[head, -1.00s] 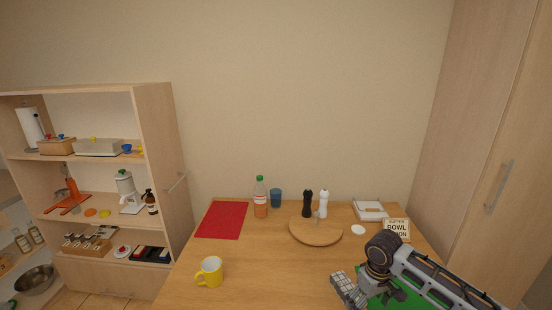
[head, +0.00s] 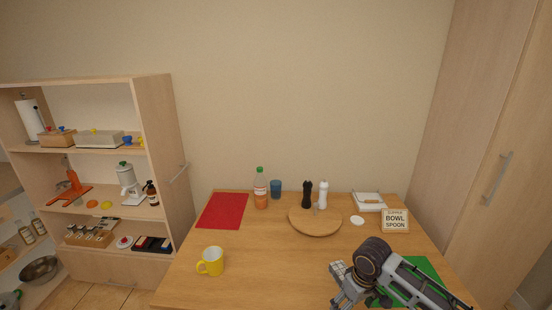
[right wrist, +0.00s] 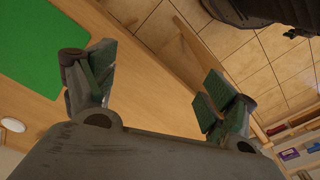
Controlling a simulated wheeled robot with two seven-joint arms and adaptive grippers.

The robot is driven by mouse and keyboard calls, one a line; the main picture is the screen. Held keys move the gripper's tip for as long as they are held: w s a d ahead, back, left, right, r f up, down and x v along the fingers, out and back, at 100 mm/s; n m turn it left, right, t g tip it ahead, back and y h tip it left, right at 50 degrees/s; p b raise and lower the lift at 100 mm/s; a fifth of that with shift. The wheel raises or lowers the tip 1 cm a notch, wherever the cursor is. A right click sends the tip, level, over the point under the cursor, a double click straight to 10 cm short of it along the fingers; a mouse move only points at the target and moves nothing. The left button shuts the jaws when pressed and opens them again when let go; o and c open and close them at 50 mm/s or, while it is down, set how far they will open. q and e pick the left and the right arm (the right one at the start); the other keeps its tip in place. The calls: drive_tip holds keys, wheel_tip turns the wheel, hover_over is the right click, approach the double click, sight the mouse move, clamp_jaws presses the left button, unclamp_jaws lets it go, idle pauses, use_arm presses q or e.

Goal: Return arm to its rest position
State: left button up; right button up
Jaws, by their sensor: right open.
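My right arm comes in from the lower right of the head view. Its gripper (head: 344,285) is above the front right part of the wooden table (head: 270,265), beside the green mat (head: 424,266), which the arm partly covers. In the right wrist view the two fingers of this gripper (right wrist: 155,95) stand wide apart with nothing between them. Below them are the table edge and the tiled floor (right wrist: 240,50). My left gripper does not show in any view.
A yellow mug (head: 211,261) stands at the table's front left. A round wooden board (head: 314,221) carries a black and a white mill. The front middle is clear.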

drive_tip(key=shift+s+a+f+t+y, duration=0.85)
drive_tip(key=shift+s+a+t, duration=0.35)
drive_tip(key=shift+s+a, duration=3.1)
drive_tip(key=s+d+m+h, duration=0.2)
drive_tip(key=s+d+m, duration=0.1)
drive_tip(key=s+d, duration=0.5)
wheel_tip(320, 180, down, 33)
drive_tip(key=s, duration=0.3)
drive_tip(key=s+d+f+g, duration=0.1)
drive_tip(key=s+d+f, duration=0.1)
drive_tip(key=s+f, duration=0.8)
drive_tip(key=s+d+f+g, duration=0.1)
drive_tip(key=s+d+f, duration=0.1)
drive_tip(key=s+f, duration=0.8)
drive_tip(key=shift+s+d+n, duration=0.3)
drive_tip(key=shift+s+d, duration=0.05)
drive_tip(key=shift+s, duration=0.65)
